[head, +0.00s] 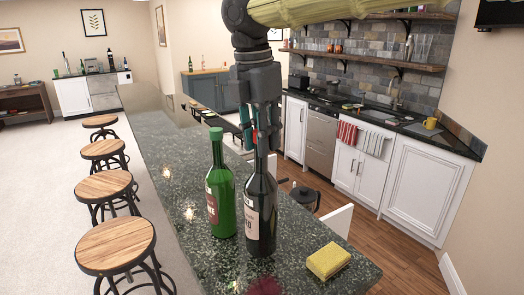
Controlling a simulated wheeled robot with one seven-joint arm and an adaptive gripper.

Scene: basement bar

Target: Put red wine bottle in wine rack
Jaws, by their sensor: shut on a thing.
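A dark, nearly black wine bottle with a pale label (262,205) is upright at the near end of the dark granite counter (175,160). My gripper (262,142) comes down from above and is shut around its neck, hiding the bottle's top. The bottle's base is at or just above the counter; I cannot tell which. A green bottle with a dark red label (219,190) stands upright just left of it.
A yellow sponge (328,261) lies at the counter's near right edge. A dark pot-like object (304,195) is right of the bottle. Wooden stools (115,243) line the left side. The counter's left middle is clear. A reddish patch shows at the bottom edge.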

